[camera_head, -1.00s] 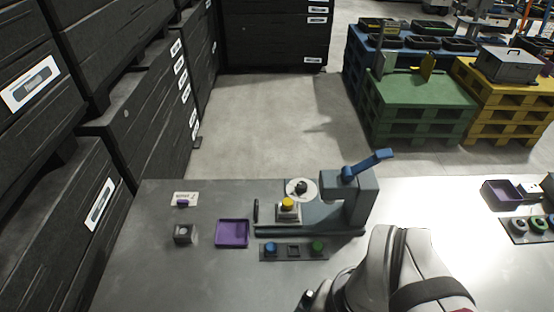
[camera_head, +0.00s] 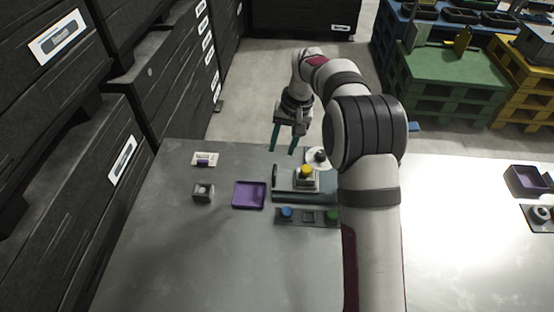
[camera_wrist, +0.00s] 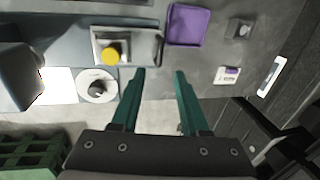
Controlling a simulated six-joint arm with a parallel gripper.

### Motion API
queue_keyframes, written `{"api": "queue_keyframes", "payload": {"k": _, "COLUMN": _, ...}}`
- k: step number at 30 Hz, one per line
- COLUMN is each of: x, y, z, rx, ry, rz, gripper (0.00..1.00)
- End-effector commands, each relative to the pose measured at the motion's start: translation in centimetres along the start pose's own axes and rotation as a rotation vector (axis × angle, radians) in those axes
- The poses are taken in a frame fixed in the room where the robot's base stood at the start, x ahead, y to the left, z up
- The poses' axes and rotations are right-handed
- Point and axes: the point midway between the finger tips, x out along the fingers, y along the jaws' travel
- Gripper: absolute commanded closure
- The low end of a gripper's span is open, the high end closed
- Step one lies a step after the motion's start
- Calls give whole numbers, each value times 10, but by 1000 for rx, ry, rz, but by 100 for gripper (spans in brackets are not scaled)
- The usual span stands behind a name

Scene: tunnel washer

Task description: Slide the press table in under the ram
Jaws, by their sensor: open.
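The press table (camera_head: 316,182) is a small grey block with a yellow round piece (camera_head: 305,170) on top, on the blue-grey press base (camera_head: 305,198). It also shows in the wrist view (camera_wrist: 125,32). A dark upright handle (camera_head: 275,176) stands at its left end. The table is out to the left of the press head (camera_wrist: 15,75), not under it. In the head view my arm hides the press head and ram. My gripper (camera_head: 283,150) is open and empty, with green fingers pointing down, above and behind the handle. In the wrist view the fingertips (camera_wrist: 160,72) are apart from the handle.
A white disc with a dark knob (camera_wrist: 96,88) lies behind the press table. A purple tray (camera_head: 249,195), a grey block (camera_head: 203,192) and a label card (camera_head: 204,159) are to the left. A button strip (camera_head: 308,217) lies in front. The front left bench is clear.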

Motion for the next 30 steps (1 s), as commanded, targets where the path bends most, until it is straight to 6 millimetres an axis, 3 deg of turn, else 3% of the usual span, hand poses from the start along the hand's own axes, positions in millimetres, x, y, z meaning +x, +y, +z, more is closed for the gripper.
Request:
{"api": "queue_keyframes", "payload": {"k": 3, "x": 35, "y": 0, "z": 1, "rx": 2, "ry": -5, "rz": 1, "gripper": 55}}
{"api": "queue_keyframes", "payload": {"k": 9, "x": 73, "y": 0, "z": 0, "rx": 1, "ry": -1, "rz": 0, "gripper": 55}}
{"api": "queue_keyframes", "payload": {"k": 21, "x": 84, "y": 0, "z": 0, "rx": 2, "ry": 1, "rz": 0, "gripper": 55}}
{"api": "queue_keyframes", "payload": {"k": 28, "x": 84, "y": 0, "z": 0, "rx": 2, "ry": 1, "rz": 0, "gripper": 97}}
{"api": "queue_keyframes", "payload": {"k": 30, "x": 84, "y": 0, "z": 0, "rx": 2, "ry": 1, "rz": 0, "gripper": 100}}
